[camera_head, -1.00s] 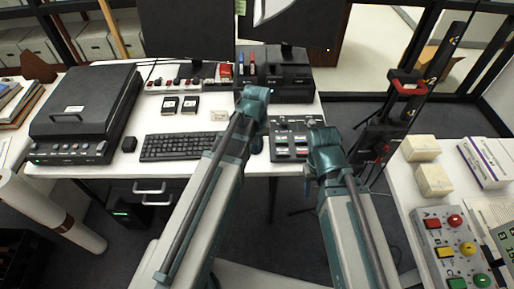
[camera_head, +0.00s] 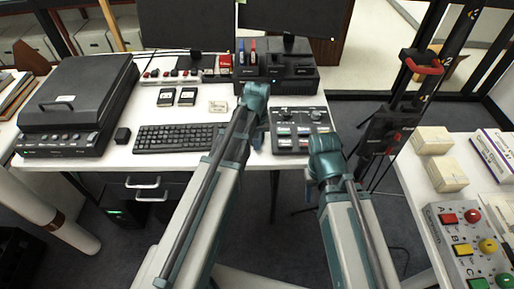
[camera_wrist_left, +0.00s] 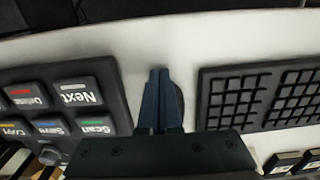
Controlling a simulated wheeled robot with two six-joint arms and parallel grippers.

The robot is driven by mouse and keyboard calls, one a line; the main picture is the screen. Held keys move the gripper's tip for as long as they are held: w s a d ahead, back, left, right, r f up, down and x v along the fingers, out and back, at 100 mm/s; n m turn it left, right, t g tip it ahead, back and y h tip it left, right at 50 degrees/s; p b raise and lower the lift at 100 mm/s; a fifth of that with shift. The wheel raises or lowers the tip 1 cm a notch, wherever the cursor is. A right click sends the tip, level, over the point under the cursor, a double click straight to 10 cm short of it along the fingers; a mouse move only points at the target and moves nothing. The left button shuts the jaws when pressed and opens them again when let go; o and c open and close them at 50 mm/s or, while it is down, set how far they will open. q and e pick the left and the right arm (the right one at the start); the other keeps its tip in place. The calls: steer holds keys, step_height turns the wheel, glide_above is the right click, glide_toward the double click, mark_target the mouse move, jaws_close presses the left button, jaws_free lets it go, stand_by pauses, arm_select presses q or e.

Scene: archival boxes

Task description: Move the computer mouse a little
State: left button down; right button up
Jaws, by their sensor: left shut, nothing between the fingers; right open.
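The computer mouse (camera_wrist_left: 180,103) is a dark rounded shape beside my left fingers in the left wrist view, mostly hidden by them. It lies on the white desk between the black keyboard (camera_wrist_left: 262,95) and the button panel (camera_wrist_left: 62,100). My left gripper (camera_wrist_left: 160,72) is shut and empty, its fingertips right next to the mouse; contact cannot be told. In the head view my left gripper (camera_head: 257,138) is low over the desk between the keyboard (camera_head: 178,138) and the panel (camera_head: 303,130). My right gripper (camera_head: 313,182) is open and empty by the desk's front edge, its fingers barely visible.
A dark device (camera_head: 290,70) and monitors stand at the back. A side table (camera_head: 415,185) at right holds pale boxes and a button box.

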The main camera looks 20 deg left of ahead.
arm_select(q)
steer(key=w, duration=0.2)
steer(key=w+a, duration=0.1)
steer(key=w, duration=0.1)
steer(key=shift+a, duration=0.1)
steer(key=shift+s, duration=0.1)
steer(key=shift+s, duration=0.1)
